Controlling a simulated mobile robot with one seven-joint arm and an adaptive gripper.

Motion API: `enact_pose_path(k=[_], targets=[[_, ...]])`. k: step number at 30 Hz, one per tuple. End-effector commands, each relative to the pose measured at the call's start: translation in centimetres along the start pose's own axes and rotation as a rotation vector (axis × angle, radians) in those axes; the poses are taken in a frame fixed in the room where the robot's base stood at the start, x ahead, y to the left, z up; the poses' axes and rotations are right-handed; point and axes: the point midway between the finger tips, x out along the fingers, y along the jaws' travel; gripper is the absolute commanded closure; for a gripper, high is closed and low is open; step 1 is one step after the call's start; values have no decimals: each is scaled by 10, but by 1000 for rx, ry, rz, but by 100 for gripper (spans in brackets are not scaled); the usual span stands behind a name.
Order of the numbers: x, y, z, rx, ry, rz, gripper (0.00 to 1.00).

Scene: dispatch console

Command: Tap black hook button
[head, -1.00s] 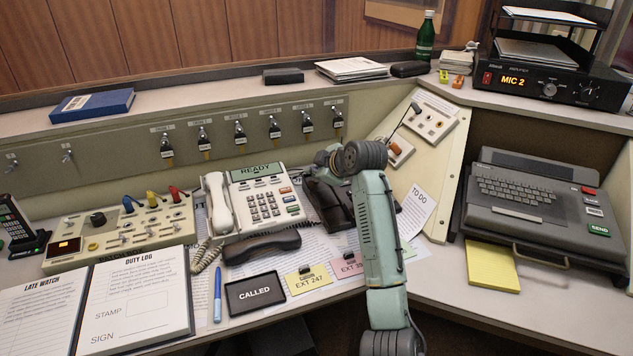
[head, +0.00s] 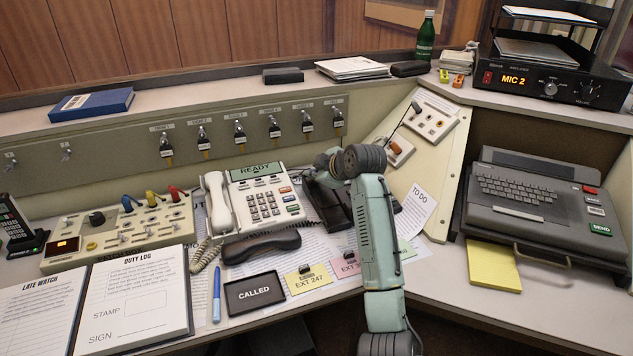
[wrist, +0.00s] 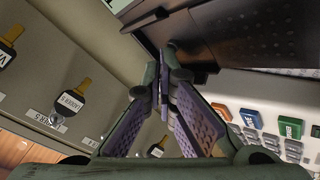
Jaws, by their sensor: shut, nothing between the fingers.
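The black telephone base (head: 331,204) stands right of the white desk phone (head: 265,199), partly hidden by my arm. In the head view my gripper is small and partly hidden behind my arm.
A grey panel with a row of hanging keys (head: 240,134) rises close behind the phones. A switch box (head: 120,233) stands to the left. A sloped panel (head: 425,122) and a keyboard terminal (head: 540,205) are to the right. Cards and papers cover the desk front.

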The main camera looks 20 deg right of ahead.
Motion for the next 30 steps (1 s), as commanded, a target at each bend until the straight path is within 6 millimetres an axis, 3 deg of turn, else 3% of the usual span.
enact_pose_path(k=[30], targets=[[9, -7, 7, 2, -3, -4, 100]])
